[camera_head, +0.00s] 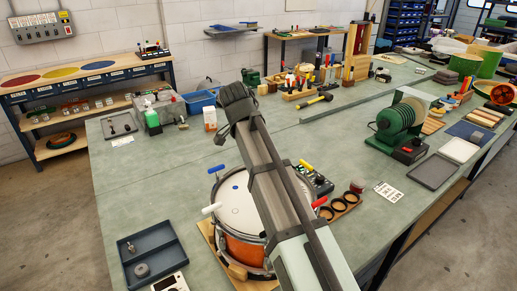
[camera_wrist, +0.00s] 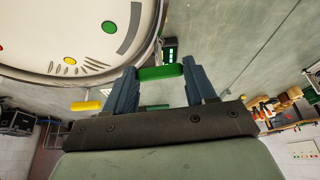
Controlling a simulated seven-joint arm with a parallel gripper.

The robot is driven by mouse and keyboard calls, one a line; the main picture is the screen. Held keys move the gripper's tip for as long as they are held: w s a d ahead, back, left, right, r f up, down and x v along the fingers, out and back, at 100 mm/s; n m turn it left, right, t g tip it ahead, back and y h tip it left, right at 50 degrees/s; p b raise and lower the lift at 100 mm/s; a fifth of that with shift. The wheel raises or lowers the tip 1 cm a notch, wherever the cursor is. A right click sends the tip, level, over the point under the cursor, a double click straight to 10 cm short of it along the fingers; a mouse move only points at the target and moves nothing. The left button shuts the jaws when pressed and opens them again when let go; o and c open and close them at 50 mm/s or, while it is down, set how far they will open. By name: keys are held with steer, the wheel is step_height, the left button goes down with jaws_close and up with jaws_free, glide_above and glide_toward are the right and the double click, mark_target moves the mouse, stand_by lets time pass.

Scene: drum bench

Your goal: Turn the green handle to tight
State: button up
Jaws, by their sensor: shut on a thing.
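The green handle (camera_wrist: 161,72) is a short bar in the wrist view, lying crosswise between the two blue-grey fingers of my gripper (camera_wrist: 161,74). The fingers are shut on it, one at each end. The drum (camera_wrist: 60,30) lies beside it with a pale head; a green dot (camera_wrist: 109,27) and a dark arc (camera_wrist: 130,28) mark the head near this handle. In the head view the drum (camera_head: 238,205) has an orange shell; my arm crosses over it and hides the green handle and my fingers.
Other handles stand around the drum rim: blue (camera_head: 217,168), white (camera_head: 211,209), red (camera_head: 319,202) and yellow (camera_head: 305,165). A blue-grey tray (camera_head: 152,255) lies left of the drum. A wooden holder with dark rings (camera_head: 335,208) stands right.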

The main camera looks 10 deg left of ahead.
steer(key=shift+m, duration=0.3)
steer(key=o, duration=1)
steer(key=shift+o, duration=0.2)
steer(key=v, duration=1.3)
steer(key=shift+a+r, duration=0.25)
steer(key=shift+r, duration=0.15)
